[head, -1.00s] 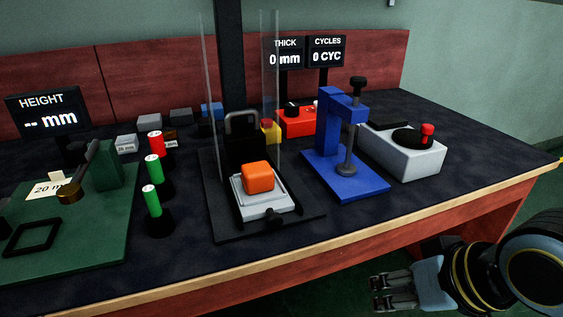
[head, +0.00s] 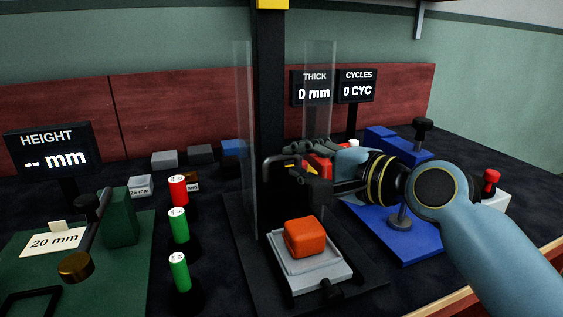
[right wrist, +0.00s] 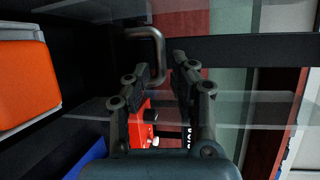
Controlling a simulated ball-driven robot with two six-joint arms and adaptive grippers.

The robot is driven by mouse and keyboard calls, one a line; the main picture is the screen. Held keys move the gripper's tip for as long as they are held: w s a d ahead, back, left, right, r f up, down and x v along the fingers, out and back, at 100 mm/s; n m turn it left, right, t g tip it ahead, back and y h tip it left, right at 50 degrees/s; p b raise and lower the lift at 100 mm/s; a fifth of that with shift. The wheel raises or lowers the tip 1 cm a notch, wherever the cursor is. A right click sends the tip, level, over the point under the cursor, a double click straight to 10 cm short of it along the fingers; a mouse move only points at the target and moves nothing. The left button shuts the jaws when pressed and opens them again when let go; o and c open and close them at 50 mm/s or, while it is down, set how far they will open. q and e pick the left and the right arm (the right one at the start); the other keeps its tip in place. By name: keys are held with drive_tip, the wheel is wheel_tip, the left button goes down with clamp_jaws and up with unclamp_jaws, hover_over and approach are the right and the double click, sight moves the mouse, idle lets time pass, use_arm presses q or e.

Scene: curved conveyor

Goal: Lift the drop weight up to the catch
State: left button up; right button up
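The drop weight (head: 272,212) is a dark block with a grey loop handle (head: 268,165). It sits low between clear guides at the black column, just behind an orange block (head: 305,238) on a grey plate. My right gripper (head: 298,166) is at the handle, coming from the right, and hides part of it and of the weight. In the right wrist view, the handle (right wrist: 156,45) shows at the fingertips (right wrist: 167,64), which are apart; contact is not clear. A yellow part (head: 272,4) tops the column; I cannot tell whether it is the catch. My left gripper is out of view.
Clear upright guides (head: 244,130) flank the column (head: 270,90). A blue press (head: 405,240) stands under my right arm, with a red box (head: 318,165) behind. Red and green cylinders (head: 179,228) and a green fixture (head: 120,222) stand left.

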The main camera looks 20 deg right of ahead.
sight(287, 159)
drive_tip(key=x, duration=0.4)
drive_tip(key=shift+b, duration=0.35)
drive_tip(key=shift+w+a+f, duration=0.1)
drive_tip(key=shift+w, duration=0.2)
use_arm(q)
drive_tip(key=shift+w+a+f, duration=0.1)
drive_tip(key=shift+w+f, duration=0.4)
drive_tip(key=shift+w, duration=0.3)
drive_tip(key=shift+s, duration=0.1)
use_arm(e)
drive_tip(key=shift+c, duration=0.4)
clamp_jaws()
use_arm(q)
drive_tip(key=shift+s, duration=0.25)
